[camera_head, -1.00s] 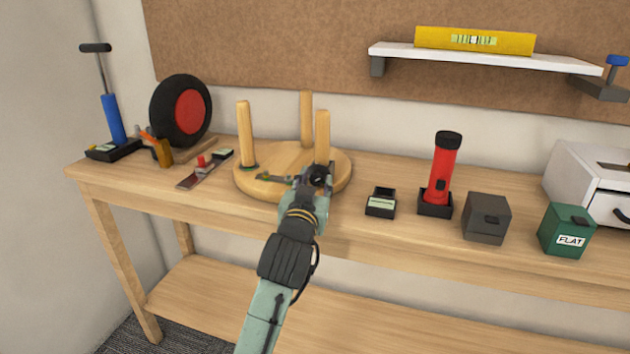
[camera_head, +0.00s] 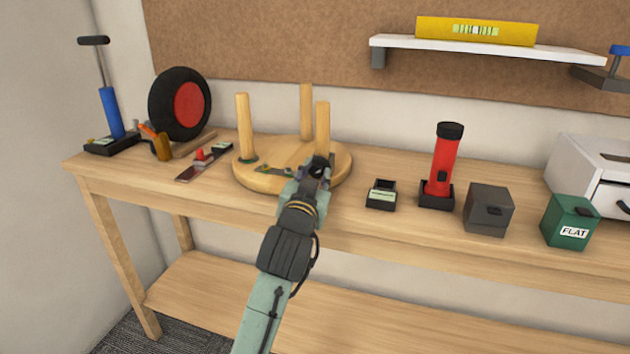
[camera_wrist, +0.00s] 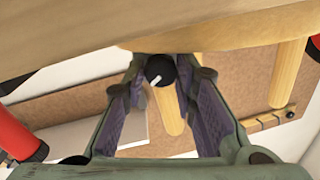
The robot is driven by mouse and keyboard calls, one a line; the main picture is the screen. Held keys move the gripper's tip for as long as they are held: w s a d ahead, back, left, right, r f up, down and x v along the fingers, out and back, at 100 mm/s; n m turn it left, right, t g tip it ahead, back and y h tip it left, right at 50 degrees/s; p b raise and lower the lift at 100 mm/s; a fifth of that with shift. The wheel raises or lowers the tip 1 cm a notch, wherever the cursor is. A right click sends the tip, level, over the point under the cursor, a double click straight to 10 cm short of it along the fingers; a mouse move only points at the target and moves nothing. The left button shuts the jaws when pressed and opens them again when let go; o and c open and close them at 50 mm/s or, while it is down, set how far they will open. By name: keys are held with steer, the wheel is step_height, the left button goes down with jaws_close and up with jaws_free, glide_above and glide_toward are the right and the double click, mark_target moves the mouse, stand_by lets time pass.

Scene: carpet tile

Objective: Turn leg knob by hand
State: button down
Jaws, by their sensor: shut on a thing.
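An upturned wooden stool lies on the bench, its round seat (camera_head: 252,181) down and its three legs (camera_head: 244,128) upright. The wrist view shows it upside down, with the seat (camera_wrist: 220,32) at the top. A small black knob (camera_wrist: 162,76) with a white pointer line sits between the two fingers of my gripper (camera_wrist: 160,68), in front of a leg (camera_wrist: 171,118). My gripper is shut on the knob. In the head view my gripper (camera_head: 317,172) is at the front right of the stool, and its own wrist hides the knob and fingertips.
A black tray (camera_head: 381,196), red flashlight (camera_head: 441,165), grey box (camera_head: 488,211) and green box (camera_head: 568,222) stand to the right. A wheel (camera_head: 180,104), blue pump (camera_head: 111,114) and small tools (camera_head: 200,164) are at the left. Bare bench lies in front of the stool.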

steer(key=shift+m+b, duration=0.3)
steer(key=shift+m, duration=0.5)
steer(key=c, duration=1.6)
jaws_free()
steer(key=shift+s, duration=0.1)
steer(key=s, duration=0.3)
steer(key=s+a, duration=0.1)
steer(key=s, duration=0.3)
steer(key=shift+s+a+f, duration=0.1)
steer(key=shift+a+f, duration=0.1)
